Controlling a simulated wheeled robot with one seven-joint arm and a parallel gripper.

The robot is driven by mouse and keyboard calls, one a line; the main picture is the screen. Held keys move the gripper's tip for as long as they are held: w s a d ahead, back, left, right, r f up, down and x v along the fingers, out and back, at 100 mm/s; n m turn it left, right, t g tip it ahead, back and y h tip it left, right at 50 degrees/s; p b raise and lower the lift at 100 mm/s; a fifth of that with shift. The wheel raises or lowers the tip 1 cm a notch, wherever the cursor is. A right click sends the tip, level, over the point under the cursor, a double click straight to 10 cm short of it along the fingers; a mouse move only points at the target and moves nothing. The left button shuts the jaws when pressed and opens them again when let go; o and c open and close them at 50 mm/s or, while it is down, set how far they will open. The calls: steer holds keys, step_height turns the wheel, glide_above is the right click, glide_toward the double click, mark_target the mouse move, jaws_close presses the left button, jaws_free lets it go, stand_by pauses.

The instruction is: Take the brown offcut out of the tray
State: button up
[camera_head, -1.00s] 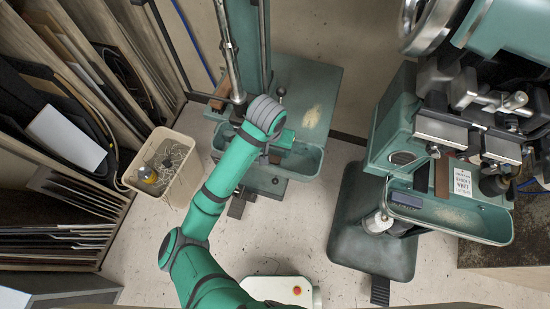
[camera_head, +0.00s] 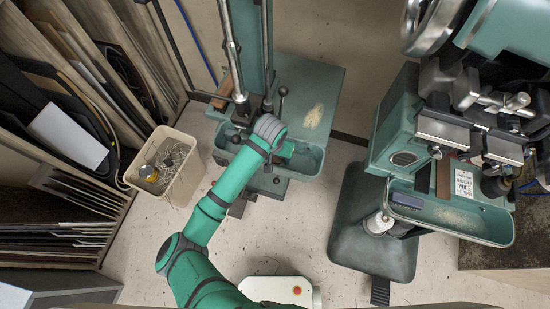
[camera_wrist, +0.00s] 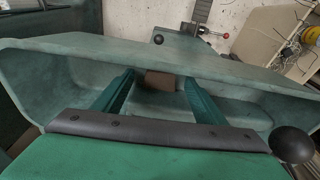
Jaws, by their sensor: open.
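The brown offcut (camera_wrist: 160,80) lies in the green tray (camera_wrist: 255,88) in the wrist view, near the tray's wall. My gripper (camera_wrist: 163,84) is open, with its two green fingers reaching into the tray on either side of the offcut. I see a gap between each finger and the offcut. In the head view, the tray (camera_head: 309,163) sits on the middle machine and my gripper (camera_head: 284,150) is over it. The offcut is hidden there by my arm.
A black ball knob (camera_wrist: 291,145) stands close at the right in the wrist view. The machine's upright column (camera_head: 247,45) and a lever (camera_head: 281,98) rise behind my gripper. A cream bin (camera_head: 178,178) stands left. The sole stitcher (camera_head: 440,140) is at the right.

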steer(key=c, duration=1.1)
steer(key=shift+w+r, duration=0.1)
